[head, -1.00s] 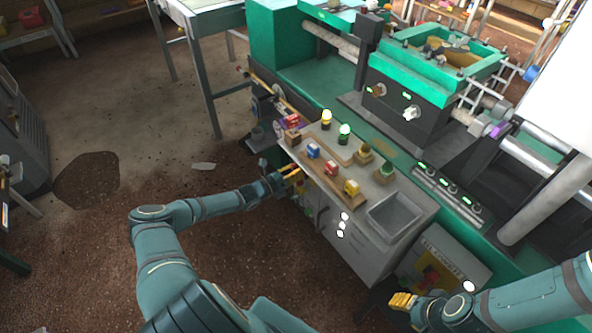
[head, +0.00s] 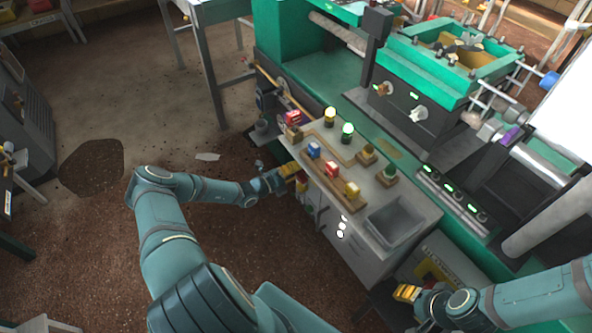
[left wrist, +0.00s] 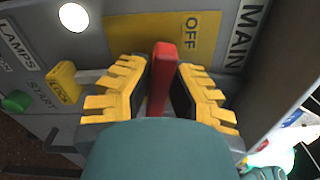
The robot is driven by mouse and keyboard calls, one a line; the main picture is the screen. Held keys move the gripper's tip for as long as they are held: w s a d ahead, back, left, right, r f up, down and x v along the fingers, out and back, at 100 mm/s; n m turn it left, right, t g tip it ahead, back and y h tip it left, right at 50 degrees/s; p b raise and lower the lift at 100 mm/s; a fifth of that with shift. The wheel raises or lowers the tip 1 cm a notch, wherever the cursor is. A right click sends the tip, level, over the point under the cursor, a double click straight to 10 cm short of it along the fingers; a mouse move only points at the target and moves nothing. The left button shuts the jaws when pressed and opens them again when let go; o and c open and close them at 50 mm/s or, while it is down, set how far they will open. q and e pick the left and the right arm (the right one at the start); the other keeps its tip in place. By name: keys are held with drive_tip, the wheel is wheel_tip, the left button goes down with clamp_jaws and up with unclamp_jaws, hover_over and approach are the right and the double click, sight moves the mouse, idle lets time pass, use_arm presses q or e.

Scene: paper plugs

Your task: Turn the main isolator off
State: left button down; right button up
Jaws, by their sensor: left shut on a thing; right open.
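The main isolator's red handle (left wrist: 163,75) stands in front of a yellow plate (left wrist: 205,45) in the left wrist view. "OFF" is printed on the plate near the handle's upper end, and "MAIN" on the grey panel beside it. My left gripper (left wrist: 162,95) has its yellow fingers shut on the red handle, one on each side. The palm hides the handle's lower part. In the head view my left gripper (head: 290,180) is at the left front of the grey cabinet, where the isolator is hard to make out. My right gripper (head: 407,293) is open at the lower right.
A yellow lock tab (left wrist: 63,82), a green start button (left wrist: 16,100) and a white lamp (left wrist: 73,17) are left of the handle. The cabinet top (head: 325,135) carries coloured plugs, lit lamps and a grey tray (head: 390,222). The floor left of the cabinet is mostly clear.

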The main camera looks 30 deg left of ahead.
use_arm(q)
drive_tip(key=shift+w+d+n+b, duration=0.15)
drive_tip(key=shift+n+b, duration=0.2)
drive_tip(key=shift+n, duration=0.75)
drive_tip(key=c, duration=0.9)
unclamp_jaws()
drive_tip(key=shift+w, duration=0.1)
drive_tip(key=shift+f, duration=0.1)
drive_tip(key=shift+s+a, duration=0.3)
drive_tip(key=shift+s, duration=0.3)
drive_tip(key=v, duration=1.1)
